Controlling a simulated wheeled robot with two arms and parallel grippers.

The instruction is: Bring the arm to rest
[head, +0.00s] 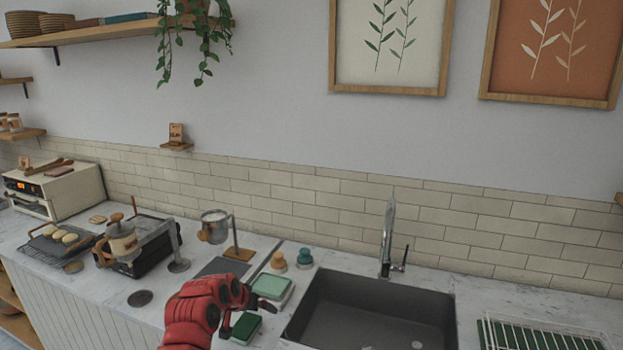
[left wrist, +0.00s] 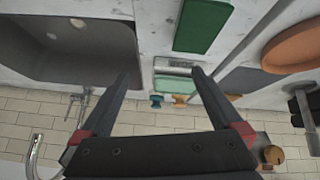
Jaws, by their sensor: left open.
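My left gripper (head: 240,300) comes in on the red arm at the bottom centre of the head view, over the counter left of the sink. In the left wrist view its two dark fingers (left wrist: 163,78) are spread apart with nothing held between them. A pale green box (head: 271,287) lies beyond it, and it also shows between the fingers in the left wrist view (left wrist: 178,88). A dark green sponge (head: 246,328) lies close to the gripper on the counter. My right gripper is in neither view.
The grey sink (head: 375,310) with its tall tap (head: 388,240) is to the right. Orange (head: 278,260) and teal (head: 304,257) knobbed items stand near the wall. A metal pitcher (head: 214,226), a glass-bodied pot (head: 121,240) and a toaster oven (head: 58,190) stand left. A drying rack (head: 540,332) is right.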

